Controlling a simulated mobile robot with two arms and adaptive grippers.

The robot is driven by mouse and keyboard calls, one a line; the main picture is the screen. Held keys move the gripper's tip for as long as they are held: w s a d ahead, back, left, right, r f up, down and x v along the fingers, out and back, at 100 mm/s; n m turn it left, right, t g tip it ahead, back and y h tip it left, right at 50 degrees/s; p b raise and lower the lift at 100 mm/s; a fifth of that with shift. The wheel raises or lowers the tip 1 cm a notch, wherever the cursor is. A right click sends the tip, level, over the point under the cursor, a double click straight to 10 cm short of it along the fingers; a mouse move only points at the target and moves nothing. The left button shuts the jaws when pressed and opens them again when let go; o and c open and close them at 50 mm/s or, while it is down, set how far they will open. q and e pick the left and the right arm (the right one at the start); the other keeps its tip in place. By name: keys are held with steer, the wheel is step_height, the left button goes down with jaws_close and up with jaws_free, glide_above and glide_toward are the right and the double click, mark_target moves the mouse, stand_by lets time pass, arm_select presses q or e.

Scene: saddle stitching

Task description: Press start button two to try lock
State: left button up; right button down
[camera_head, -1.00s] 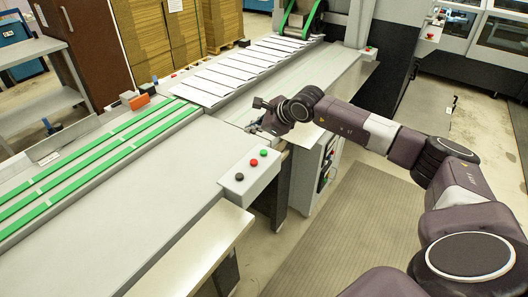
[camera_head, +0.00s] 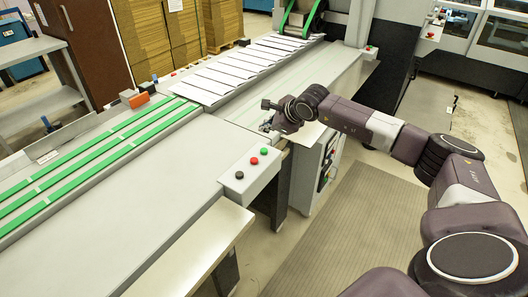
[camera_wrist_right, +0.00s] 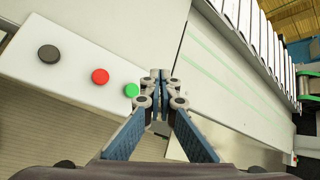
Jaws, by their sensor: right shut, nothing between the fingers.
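A light grey control box (camera_head: 233,186) at the near corner of the machine carries a black button (camera_head: 239,175), a red button (camera_head: 254,161) and a green button (camera_head: 264,151). No numbers can be read on them. My right gripper (camera_head: 266,127) is above the machine's edge, just beyond the green button. In the right wrist view my right gripper (camera_wrist_right: 160,76) is shut and empty. Its fingers appear just right of the green button (camera_wrist_right: 131,90), with the red button (camera_wrist_right: 100,76) and black button (camera_wrist_right: 48,58) further left. Contact cannot be told. My left gripper is out of view.
A conveyor with green strips (camera_head: 90,157) runs along the left. White sheets (camera_head: 235,75) lie in a row beyond it. A smaller box with a red button (camera_head: 369,51) is at the far end. The grey mat (camera_head: 340,235) on the floor is clear.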

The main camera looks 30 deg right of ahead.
mark_target(265, 151)
step_height(265, 151, down, 6)
steer(key=b, duration=0.3)
steer(key=shift+r, duration=0.25)
steer(key=shift+f, duration=0.4)
steer(key=shift+b, duration=0.35)
stand_by(0.3)
steer(key=shift+f+b, duration=0.35)
steer(key=shift+b, duration=0.15)
steer(key=shift+f+b, duration=0.65)
stand_by(0.9)
steer(key=shift+r, duration=0.1)
steer(key=shift+r+p, duration=0.4)
steer(key=shift+r, duration=0.5)
